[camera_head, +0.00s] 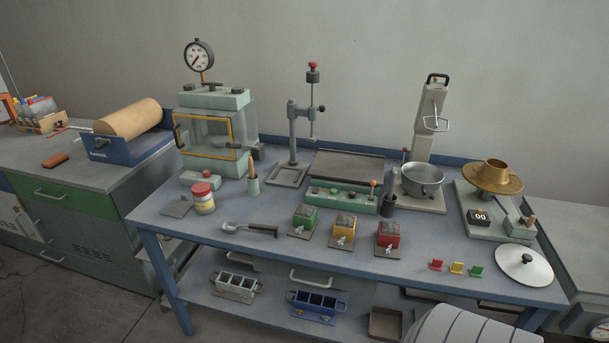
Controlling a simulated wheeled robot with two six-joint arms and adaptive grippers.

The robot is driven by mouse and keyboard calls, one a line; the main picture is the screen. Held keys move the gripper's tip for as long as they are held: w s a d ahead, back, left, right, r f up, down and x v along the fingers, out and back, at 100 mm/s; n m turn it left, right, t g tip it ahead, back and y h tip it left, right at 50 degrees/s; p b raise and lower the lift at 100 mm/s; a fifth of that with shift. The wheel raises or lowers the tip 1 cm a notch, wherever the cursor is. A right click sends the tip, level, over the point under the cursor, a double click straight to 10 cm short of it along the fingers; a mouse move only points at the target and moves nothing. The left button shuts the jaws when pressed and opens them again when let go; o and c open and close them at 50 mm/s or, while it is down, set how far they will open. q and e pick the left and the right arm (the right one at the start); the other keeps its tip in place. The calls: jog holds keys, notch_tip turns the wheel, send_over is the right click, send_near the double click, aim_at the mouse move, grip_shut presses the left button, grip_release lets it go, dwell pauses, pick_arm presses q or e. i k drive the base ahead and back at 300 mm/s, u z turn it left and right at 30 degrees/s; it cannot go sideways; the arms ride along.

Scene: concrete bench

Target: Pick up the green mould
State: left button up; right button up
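Neither of my grippers is in view.
A scoop with a dark handle (251,229) lies just left of the green mould. Behind it stands a green control box (341,199). A jar (203,199) is farther left. Small coloured pieces (456,268) and a white lid (523,265) lie at right.

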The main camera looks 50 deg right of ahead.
aim_at(306, 214)
jog(key=z, duration=0.65)
jog(key=i, duration=0.8)
jog(key=z, duration=0.75)
